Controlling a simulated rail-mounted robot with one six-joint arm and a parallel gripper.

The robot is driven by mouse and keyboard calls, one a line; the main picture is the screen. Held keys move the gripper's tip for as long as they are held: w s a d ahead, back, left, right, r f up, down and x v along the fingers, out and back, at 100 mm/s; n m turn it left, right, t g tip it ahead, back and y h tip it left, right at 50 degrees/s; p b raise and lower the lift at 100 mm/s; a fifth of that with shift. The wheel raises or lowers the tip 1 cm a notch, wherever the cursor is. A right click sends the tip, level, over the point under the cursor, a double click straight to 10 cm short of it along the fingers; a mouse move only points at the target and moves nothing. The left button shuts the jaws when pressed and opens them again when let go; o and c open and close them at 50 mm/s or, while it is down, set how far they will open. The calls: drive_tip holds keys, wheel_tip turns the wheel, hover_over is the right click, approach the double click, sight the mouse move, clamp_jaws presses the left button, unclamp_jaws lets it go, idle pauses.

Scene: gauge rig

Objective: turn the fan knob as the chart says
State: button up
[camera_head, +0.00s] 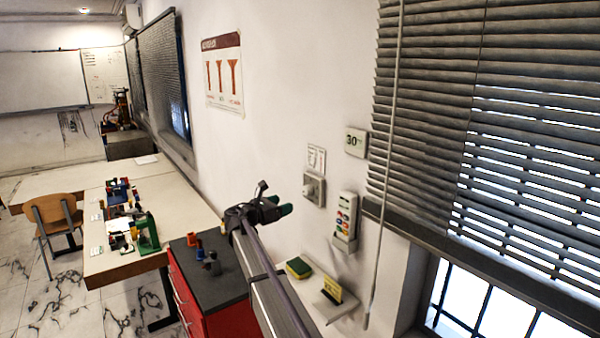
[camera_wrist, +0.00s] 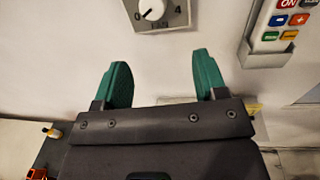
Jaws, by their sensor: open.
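The fan knob (camera_wrist: 152,8) is a white round dial on a square plate, cut off at the top of the wrist view. A "0" and a "4" flank it, and a dark mark on it seems to point toward the lower left. In the head view, its box (camera_head: 313,189) is on the wall under a small white card (camera_head: 316,159), possibly the chart, too small to read.
A remote (camera_head: 346,217) with coloured buttons hangs right of the knob. Below, a shelf (camera_head: 338,307) holds a yellow sign (camera_head: 332,289) and a sponge (camera_head: 298,267). A blind cord (camera_head: 383,170) hangs at the right. A red cabinet (camera_head: 190,296) stands lower left.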

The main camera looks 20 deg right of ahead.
sight(305, 192)
drive_tip(key=shift+n, duration=0.5)
drive_tip(key=x, duration=0.7)
drive_tip(key=r+x, duration=0.1)
drive_tip(key=x, duration=0.3)
drive_tip(key=shift+w+a, duration=0.15)
drive_tip(key=shift+w, duration=0.2)
drive_tip(key=shift+c, duration=0.2)
drive_tip(key=c, duration=0.9)
drive_tip(key=shift+m, duration=0.3)
